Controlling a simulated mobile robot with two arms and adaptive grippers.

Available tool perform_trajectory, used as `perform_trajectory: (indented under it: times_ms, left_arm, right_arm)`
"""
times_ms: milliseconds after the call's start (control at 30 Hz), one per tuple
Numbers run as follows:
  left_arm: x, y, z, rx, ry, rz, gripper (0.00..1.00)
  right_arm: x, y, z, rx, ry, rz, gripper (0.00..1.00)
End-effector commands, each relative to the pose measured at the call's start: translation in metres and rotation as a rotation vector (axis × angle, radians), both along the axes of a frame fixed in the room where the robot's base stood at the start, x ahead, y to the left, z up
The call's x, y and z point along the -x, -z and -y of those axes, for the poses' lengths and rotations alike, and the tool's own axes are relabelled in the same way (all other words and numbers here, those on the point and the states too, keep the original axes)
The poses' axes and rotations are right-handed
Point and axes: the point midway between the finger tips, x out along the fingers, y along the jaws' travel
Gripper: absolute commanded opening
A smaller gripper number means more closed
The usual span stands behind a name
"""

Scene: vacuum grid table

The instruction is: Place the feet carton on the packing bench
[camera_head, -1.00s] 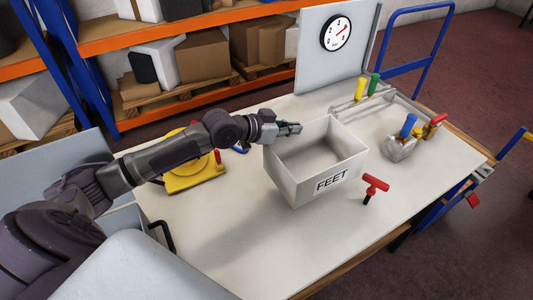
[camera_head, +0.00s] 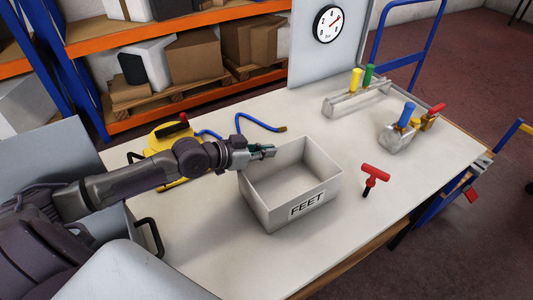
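The feet carton (camera_head: 262,207) is an open, empty white box with a "FEET" label on its front, over the middle of a white-topped bench (camera_head: 215,250). My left gripper (camera_head: 264,152) reaches in from the left and is shut on the carton's back-left rim. The fingers partly hide that rim. The carton stands upright; I cannot tell whether its base touches the bench top. My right gripper is not in view.
A red T-handle (camera_head: 375,174) stands right of the carton. A clamp with a blue handle (camera_head: 405,115) and a rail with yellow and green handles (camera_head: 360,98) are farther back. A yellow device (camera_head: 165,140) sits behind my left arm. The front bench top is clear.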

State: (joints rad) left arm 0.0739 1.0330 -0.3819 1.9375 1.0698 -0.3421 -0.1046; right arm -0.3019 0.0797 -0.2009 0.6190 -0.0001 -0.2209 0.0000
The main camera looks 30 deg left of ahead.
Motion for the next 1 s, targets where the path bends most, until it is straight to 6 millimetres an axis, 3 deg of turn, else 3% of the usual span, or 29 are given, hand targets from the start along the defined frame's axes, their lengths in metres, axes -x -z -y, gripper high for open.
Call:
perform_trajectory:
  times_ms: [167, 200, 333, 700, 1000]
  left_arm:
    - [0.000, 0.003, 0.000, 0.001, 0.000, 0.000, 0.00]
    - [0.000, 0.002, 0.000, -0.001, 0.000, -0.001, 0.10]
    - [0.000, 0.002, 0.000, -0.001, 0.000, -0.001, 0.31]
    - [0.001, -0.002, -0.001, -0.001, 0.000, -0.001, 0.31]
    - [0.035, -0.014, -0.022, -0.006, -0.002, -0.008, 0.31]
  right_arm:
    - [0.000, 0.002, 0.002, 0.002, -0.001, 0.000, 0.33]
    - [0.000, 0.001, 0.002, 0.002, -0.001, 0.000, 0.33]
    - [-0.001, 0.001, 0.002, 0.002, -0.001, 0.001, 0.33]
    - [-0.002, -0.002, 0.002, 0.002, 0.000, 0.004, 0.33]
    - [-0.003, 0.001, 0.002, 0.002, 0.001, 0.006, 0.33]
